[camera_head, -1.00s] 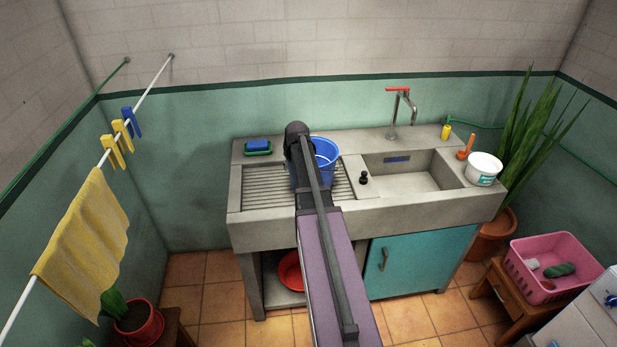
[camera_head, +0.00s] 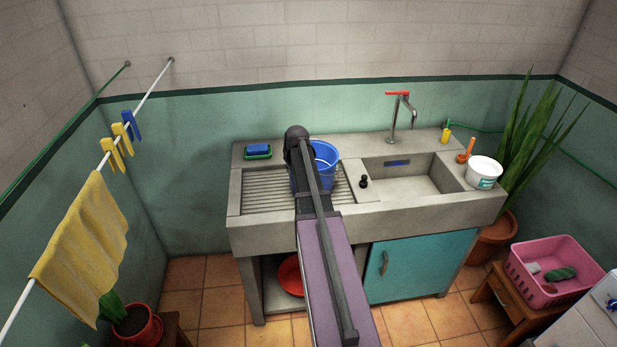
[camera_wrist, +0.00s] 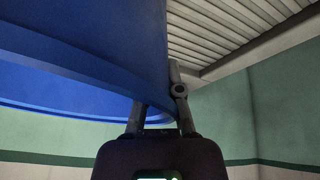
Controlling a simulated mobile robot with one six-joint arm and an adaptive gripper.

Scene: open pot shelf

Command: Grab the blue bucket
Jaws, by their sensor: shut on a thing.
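The blue bucket (camera_head: 325,161) stands upright on the ribbed drainboard of the stone sink, left of the basin. My arm hides its left part in the head view. In the wrist view the bucket (camera_wrist: 85,35) fills the upper left, with its rim curving across. My gripper (camera_wrist: 164,108) is shut on the bucket's rim and wall. Its fingertips are partly hidden by the bucket. In the head view my gripper is hidden behind my own arm.
The sink basin (camera_head: 421,178) and a black plug (camera_head: 363,182) lie right of the bucket. A blue sponge on a green dish (camera_head: 257,152) is at the left. The tap (camera_head: 411,110) stands at the back; a white tub (camera_head: 484,172) is farther right.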

